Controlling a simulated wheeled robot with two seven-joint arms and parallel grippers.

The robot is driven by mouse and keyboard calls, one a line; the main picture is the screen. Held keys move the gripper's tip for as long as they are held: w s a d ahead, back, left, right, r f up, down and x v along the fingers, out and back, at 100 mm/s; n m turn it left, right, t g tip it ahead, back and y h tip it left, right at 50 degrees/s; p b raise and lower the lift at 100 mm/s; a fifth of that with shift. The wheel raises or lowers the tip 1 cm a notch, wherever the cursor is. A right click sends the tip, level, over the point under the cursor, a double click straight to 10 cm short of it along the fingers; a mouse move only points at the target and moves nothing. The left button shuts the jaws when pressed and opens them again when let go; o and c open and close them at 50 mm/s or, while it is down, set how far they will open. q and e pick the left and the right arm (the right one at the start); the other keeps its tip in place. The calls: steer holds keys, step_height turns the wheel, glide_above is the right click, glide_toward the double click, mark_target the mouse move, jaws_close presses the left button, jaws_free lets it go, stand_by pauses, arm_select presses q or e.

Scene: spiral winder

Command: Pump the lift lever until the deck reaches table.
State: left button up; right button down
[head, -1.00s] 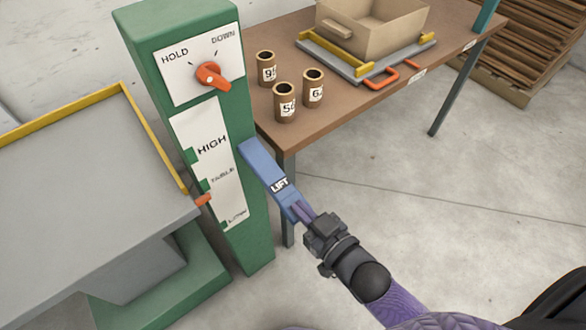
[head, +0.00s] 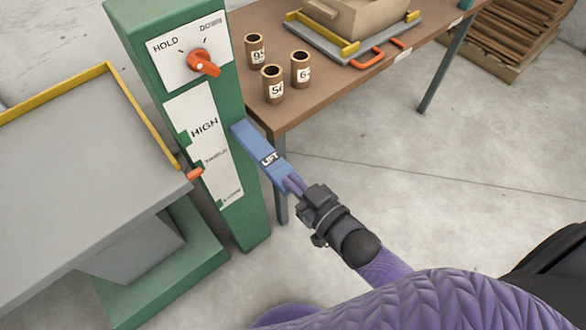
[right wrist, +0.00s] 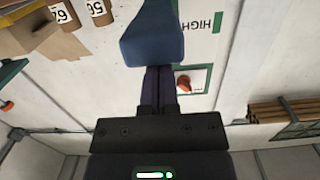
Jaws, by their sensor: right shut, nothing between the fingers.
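The blue lever (head: 259,150) marked LIFT slants down and right from the green post (head: 240,205). My right gripper (head: 290,184) is shut and empty, with its fingertips at the lever's lower end. In the right wrist view the fingertips (right wrist: 157,70) meet the end of the blue lever (right wrist: 152,35); whether they press from above or below is unclear. The grey deck (head: 85,185) with yellow rims is at the left. Its orange pointer (head: 194,174) is beside the TABLE mark on the white scale (head: 205,130), seemingly slightly below it. My left gripper is not in view.
An orange knob (head: 203,62) on the post sits between HOLD and DOWN. The brown table (head: 330,100) behind holds several numbered tubes (head: 272,84) and a tray (head: 340,52) with a cardboard box (head: 365,18).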

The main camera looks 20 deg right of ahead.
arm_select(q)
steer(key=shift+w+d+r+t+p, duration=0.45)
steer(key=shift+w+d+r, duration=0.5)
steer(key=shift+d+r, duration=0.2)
arm_select(e)
steer(key=f+v, duration=0.1)
steer(key=v, duration=0.9)
steer(key=shift+r, duration=0.5)
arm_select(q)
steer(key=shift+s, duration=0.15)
arm_select(e)
steer(key=shift+s, duration=0.1)
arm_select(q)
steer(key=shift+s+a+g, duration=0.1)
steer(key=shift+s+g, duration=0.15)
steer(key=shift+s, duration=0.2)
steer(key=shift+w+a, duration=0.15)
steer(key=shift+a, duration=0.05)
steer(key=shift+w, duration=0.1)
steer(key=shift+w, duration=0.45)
